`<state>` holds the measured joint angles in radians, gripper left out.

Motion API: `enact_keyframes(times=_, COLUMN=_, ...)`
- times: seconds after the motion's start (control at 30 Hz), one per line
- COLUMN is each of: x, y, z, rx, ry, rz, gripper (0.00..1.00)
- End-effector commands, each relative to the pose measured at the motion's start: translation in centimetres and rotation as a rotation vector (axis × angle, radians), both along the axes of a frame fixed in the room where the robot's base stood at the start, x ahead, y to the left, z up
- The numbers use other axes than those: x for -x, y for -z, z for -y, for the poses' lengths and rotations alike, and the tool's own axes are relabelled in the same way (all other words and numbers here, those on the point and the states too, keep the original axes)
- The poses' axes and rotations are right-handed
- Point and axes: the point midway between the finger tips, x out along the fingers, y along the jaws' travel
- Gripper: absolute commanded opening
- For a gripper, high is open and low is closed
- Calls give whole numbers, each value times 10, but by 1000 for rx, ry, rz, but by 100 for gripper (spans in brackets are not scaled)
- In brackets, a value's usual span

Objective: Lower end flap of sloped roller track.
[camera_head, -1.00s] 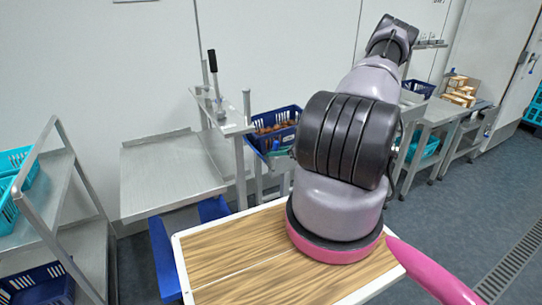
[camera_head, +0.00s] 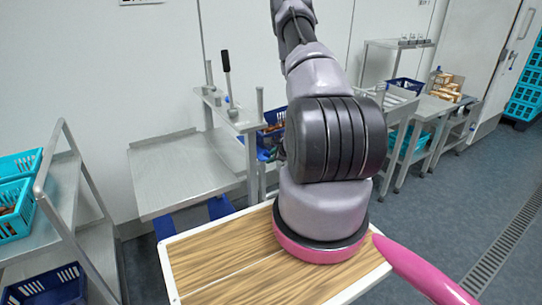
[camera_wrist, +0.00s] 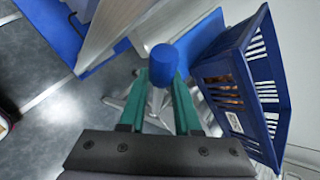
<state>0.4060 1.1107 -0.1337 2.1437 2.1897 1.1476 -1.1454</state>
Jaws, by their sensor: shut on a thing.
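In the wrist view my gripper (camera_wrist: 160,82) has its two green fingers closed around a blue rounded knob (camera_wrist: 163,60). The knob stands up between the fingertips, and what it is fixed to is mostly hidden below it. In the head view my arm covers the gripper and the knob. I cannot clearly make out the roller track or its end flap in either view.
A blue slotted crate with brown contents (camera_wrist: 215,68) is close to the right of my fingers; it is partly hidden behind my arm in the head view. A steel table (camera_head: 180,180) with a lever stand (camera_head: 235,115) is left.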

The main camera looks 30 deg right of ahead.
Motion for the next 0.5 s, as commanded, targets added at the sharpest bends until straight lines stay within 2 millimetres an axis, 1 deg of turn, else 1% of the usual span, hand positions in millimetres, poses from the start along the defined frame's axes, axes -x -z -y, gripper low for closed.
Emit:
enact_keyframes(times=0.03, x=-1, y=2, z=-4, rx=21, ry=-7, rz=-1, gripper=0)
enact_keyframes(times=0.23, x=0, y=7, z=-4, rx=91, ry=-4, rz=3, gripper=0)
enact_keyframes(times=0.5, x=-1, y=8, z=-4, rx=123, ry=-3, rz=5, gripper=0)
